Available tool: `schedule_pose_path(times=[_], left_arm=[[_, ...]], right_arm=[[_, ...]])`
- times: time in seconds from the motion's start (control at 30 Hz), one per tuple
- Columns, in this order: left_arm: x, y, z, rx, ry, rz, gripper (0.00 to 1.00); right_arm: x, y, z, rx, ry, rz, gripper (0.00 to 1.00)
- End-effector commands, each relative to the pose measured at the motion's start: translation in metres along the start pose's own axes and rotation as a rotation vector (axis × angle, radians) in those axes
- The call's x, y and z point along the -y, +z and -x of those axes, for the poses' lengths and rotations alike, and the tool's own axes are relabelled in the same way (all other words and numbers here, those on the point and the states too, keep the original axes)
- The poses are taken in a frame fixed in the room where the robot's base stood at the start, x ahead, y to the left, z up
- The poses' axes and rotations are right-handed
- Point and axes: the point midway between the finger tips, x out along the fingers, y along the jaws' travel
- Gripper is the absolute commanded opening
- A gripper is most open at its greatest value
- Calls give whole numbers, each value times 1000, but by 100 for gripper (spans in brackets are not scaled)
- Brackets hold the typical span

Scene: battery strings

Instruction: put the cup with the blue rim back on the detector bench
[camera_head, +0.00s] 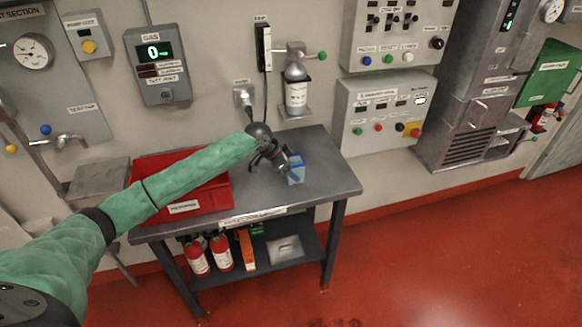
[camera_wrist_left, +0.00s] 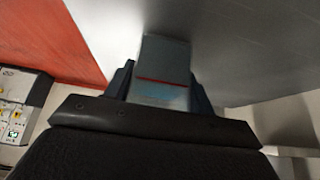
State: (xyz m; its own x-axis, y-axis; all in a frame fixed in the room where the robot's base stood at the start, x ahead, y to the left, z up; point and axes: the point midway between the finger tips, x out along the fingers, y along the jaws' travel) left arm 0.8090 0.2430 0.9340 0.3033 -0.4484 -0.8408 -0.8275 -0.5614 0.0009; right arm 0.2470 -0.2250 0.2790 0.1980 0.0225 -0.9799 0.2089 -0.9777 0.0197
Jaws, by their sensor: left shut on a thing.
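My left gripper (camera_head: 284,164) is shut on a small, pale blue, translucent cup (camera_head: 296,174). Both are at the right half of the grey detector bench (camera_head: 333,180). The cup looks close to the bench top; I cannot tell whether it touches it. In the left wrist view the held cup (camera_wrist_left: 163,72) shows as a grey, box-like shape between the two dark fingers, with a red line and a faint blue mark. Its rim is not clear there. My right gripper is not in view.
A red tray (camera_head: 215,193) stands on the bench's left half, partly behind my left arm. Fire extinguishers (camera_head: 197,257) are on the lower shelf. A wall dispenser (camera_head: 297,90) hangs behind the bench. The bench top right of the cup is clear.

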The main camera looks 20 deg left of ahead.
Motion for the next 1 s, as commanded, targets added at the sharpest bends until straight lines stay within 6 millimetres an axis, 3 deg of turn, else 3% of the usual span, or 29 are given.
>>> schedule_pose_path(times=[0.4, 0.43, 0.53, 0.83, 1.0], left_arm=[[0, 3, -4, 0, 0, 0, 29], [0, 3, -4, 0, 0, 0, 56], [0, 2, -3, 0, 0, 0, 76], [0, 2, -2, 0, 0, 0, 76], [2, 2, 8, 0, -2, 0, 76]], right_arm=[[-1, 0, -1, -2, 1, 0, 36], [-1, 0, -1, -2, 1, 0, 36], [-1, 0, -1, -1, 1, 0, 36], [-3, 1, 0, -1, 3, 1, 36], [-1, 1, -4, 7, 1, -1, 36]])
